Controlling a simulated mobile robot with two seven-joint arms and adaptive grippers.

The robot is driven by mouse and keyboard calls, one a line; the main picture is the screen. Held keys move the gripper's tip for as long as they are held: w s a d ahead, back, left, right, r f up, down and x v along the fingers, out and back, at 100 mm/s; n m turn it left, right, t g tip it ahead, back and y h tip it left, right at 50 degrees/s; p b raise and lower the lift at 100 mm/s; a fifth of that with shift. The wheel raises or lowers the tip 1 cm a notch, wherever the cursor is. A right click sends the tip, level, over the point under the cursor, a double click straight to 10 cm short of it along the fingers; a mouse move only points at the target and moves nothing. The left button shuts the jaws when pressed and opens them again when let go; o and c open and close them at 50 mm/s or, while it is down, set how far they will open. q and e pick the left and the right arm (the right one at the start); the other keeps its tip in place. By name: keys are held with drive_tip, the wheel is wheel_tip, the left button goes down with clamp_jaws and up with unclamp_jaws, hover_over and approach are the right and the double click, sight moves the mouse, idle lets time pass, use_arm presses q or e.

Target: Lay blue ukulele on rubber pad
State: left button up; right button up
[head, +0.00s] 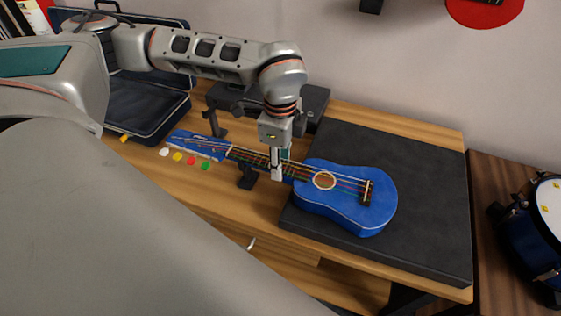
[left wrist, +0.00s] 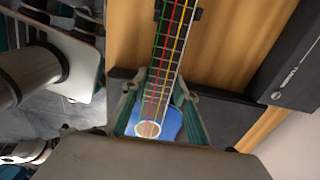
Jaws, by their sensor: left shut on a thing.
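The blue ukulele (head: 345,205) lies with its body over the left part of the dark rubber pad (head: 420,190). Its neck and headstock reach left past the pad's edge, over the wooden table. I cannot tell whether the body touches the pad. My left gripper (head: 280,170) is shut on the ukulele's neck near the body. In the left wrist view, the fingers (left wrist: 160,105) stand on both sides of the neck, and the blue body (left wrist: 170,125) shows beyond it. My right gripper is not in view.
A small black neck stand (head: 246,178) is by the neck. Coloured picks (head: 190,161) lie near the headstock. An open dark case (head: 145,105) and a black box (head: 312,100) stand behind. A blue drum (head: 540,225) is at the right.

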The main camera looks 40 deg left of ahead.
use_arm(q)
drive_tip(key=o, duration=1.2)
wheel_tip(320, 180, up, 12)
idle(0.4)
